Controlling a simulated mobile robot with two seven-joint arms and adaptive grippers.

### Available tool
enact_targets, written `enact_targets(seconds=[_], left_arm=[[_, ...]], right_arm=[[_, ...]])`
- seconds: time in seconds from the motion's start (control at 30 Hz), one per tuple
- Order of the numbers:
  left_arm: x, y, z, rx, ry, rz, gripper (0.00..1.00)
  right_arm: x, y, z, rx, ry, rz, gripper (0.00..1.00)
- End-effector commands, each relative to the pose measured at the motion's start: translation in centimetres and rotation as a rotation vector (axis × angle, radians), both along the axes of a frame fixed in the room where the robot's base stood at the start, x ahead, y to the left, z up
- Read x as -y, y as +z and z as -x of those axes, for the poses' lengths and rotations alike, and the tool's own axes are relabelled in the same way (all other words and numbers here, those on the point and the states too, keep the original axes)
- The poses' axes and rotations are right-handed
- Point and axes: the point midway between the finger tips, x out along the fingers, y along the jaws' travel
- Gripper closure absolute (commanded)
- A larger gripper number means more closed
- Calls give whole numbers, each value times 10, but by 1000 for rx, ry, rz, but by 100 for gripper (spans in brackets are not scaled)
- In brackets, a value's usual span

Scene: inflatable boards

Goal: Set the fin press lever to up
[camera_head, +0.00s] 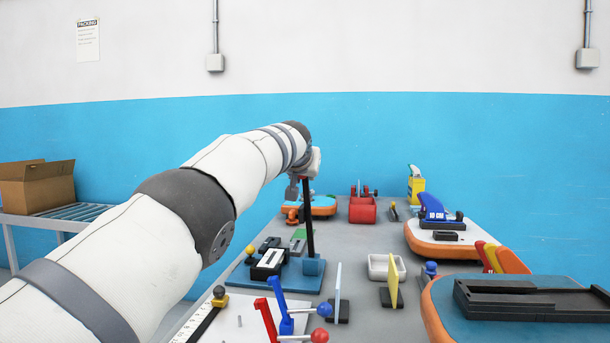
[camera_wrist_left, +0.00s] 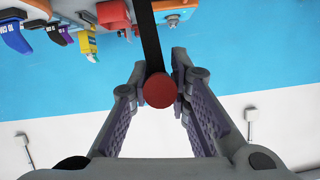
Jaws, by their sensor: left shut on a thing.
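The fin press (camera_head: 312,265) is a blue base on the table, with a white and black block and a green part on its left side. Its lever (camera_head: 309,220) is a long black bar that stands nearly upright, its top leaning slightly left. A red knob tops the lever and shows in the left wrist view (camera_wrist_left: 160,90). My left gripper (camera_head: 303,184) is at the top of the lever. In the left wrist view its fingers (camera_wrist_left: 159,72) are closed on either side of the bar at the knob. My right gripper is not in view.
Red and blue levers with ball ends (camera_head: 287,310) stand at the front. A white tray (camera_head: 398,266) and a yellow panel (camera_head: 394,282) are to the right. Orange-edged boards (camera_head: 430,240) fill the right side. A red holder (camera_head: 362,212) is at the back.

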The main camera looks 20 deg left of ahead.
Motion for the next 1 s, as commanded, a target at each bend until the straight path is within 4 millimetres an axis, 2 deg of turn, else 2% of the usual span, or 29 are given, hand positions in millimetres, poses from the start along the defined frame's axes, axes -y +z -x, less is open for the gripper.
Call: enact_targets(seconds=[0.23,0.27,0.3,0.8,1.0], left_arm=[[4,2,-1,5,-7,-1,100],[4,2,-1,6,-7,-1,76],[4,2,-1,5,-7,-1,72],[3,2,1,3,-4,1,72],[9,10,15,2,-4,1,72]], right_arm=[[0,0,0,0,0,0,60],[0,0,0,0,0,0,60],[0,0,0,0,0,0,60],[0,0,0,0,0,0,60],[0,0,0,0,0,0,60]])
